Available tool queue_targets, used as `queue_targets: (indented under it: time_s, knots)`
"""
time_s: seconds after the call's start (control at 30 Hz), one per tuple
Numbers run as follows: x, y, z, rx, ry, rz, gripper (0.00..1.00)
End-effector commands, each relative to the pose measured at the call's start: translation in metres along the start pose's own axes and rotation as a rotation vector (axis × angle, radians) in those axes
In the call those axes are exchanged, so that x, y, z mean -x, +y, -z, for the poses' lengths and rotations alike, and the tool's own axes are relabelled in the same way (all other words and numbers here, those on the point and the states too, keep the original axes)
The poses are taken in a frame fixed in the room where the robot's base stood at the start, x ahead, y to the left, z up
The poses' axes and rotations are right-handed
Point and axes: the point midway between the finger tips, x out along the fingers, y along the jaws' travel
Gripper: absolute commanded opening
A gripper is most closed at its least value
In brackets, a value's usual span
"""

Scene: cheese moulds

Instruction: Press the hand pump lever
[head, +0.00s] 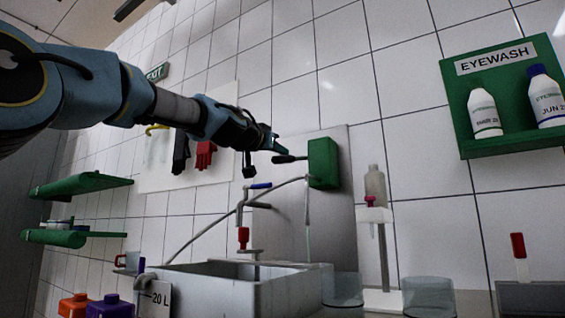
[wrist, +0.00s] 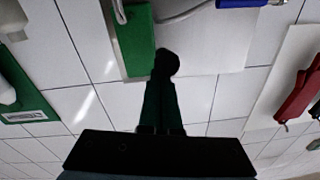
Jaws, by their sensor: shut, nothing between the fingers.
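The hand pump is a green box (head: 323,163) on a grey wall panel above the sink. Its dark lever (head: 287,159) sticks out to the left and ends in a rounded knob. My gripper (head: 279,147) is shut and empty, just above the lever's knob end in the head view. In the wrist view the dark fingers (wrist: 161,90) point at the black knob (wrist: 168,63), which overlaps their tips. The pump's green side (wrist: 138,45) shows beside it. I cannot tell whether the fingers touch the knob.
A grey sink (head: 215,292) stands below, with a blue-handled tap (head: 260,186) and a curved hose. A bottle on a stand (head: 375,187) is right of the pump. A green eyewash station (head: 510,145) hangs further right. Green shelves (head: 85,186) are at left.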

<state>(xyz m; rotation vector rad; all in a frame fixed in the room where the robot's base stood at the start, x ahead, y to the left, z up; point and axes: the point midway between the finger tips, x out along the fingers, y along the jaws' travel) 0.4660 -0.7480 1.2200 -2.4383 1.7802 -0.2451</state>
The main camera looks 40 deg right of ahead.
Motion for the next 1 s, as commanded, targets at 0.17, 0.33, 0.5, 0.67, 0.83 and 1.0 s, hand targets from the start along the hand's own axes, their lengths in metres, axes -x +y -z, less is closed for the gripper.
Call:
queue_targets:
  time_s: [0.17,0.33,0.5,0.67,0.83,1.0]
  knots:
    - [-0.001,0.003,-0.015,-0.002,-0.003,-0.001,0.0]
    - [-0.002,0.004,-0.021,-0.003,-0.006,-0.001,0.0]
    - [-0.003,0.005,-0.023,0.0,-0.006,-0.002,0.0]
    - [-0.004,0.004,-0.026,-0.001,-0.009,-0.002,0.0]
    - [-0.005,0.004,-0.028,0.0,-0.013,-0.003,0.0]
    - [-0.005,0.004,-0.03,0.0,-0.016,-0.003,0.0]
